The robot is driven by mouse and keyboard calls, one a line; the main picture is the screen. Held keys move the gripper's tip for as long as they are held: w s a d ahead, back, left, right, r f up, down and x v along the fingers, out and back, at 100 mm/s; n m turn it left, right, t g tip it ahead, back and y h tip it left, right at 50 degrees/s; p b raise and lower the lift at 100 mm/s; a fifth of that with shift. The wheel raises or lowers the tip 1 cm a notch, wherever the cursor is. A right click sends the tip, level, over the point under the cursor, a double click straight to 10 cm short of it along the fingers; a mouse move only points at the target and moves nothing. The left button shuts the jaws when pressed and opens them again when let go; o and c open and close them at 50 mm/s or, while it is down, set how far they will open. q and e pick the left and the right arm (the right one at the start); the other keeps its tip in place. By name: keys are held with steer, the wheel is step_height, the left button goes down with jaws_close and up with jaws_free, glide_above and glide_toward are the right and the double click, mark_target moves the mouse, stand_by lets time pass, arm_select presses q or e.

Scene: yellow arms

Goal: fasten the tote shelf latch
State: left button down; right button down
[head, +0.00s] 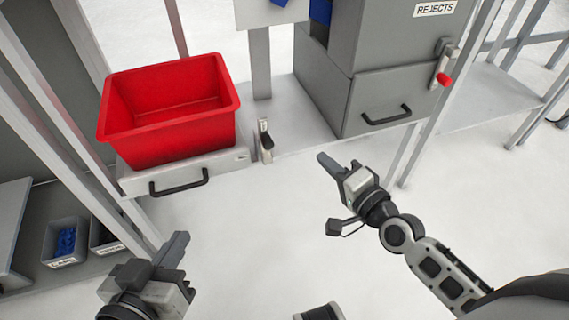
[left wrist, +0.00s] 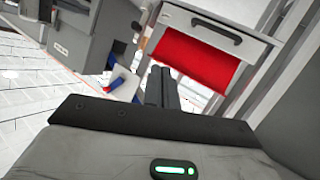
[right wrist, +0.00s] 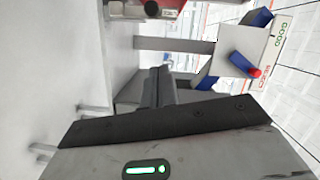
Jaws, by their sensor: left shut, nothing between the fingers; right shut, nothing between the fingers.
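The tote shelf (head: 215,165) is a light grey tray with a black handle (head: 180,184), and a red tote (head: 165,140) stands on it. The tote shelf latch (head: 265,140) is a small metal plate with a dark-tipped lever, just right of the shelf front. My left gripper (head: 175,248) is shut and empty, low and in front of the shelf, apart from it. My right gripper (head: 324,160) is shut and empty, right of the latch and apart from it. The shelf front (left wrist: 205,30) and red tote (left wrist: 195,58) show in the left wrist view.
A grey cabinet marked REJECTS (head: 400,60) stands at the right, with a drawer (head: 385,105) and a red-gripped latch (head: 443,77). Small grey bins (head: 66,240) sit at the lower left. Metal posts (head: 75,110) flank the shelf. Floor between the grippers is clear.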

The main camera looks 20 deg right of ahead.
mark_target(266, 145)
steer(key=shift+w+d, duration=0.15)
steer(key=w+a+f+b, duration=0.1)
steer(key=w+a, duration=0.5)
steer(key=w, duration=0.3)
steer(key=shift+w+a+f+b, duration=0.2)
steer(key=shift+a+f+b, duration=0.1)
steer(key=shift+f, duration=0.05)
stand_by(0.3)
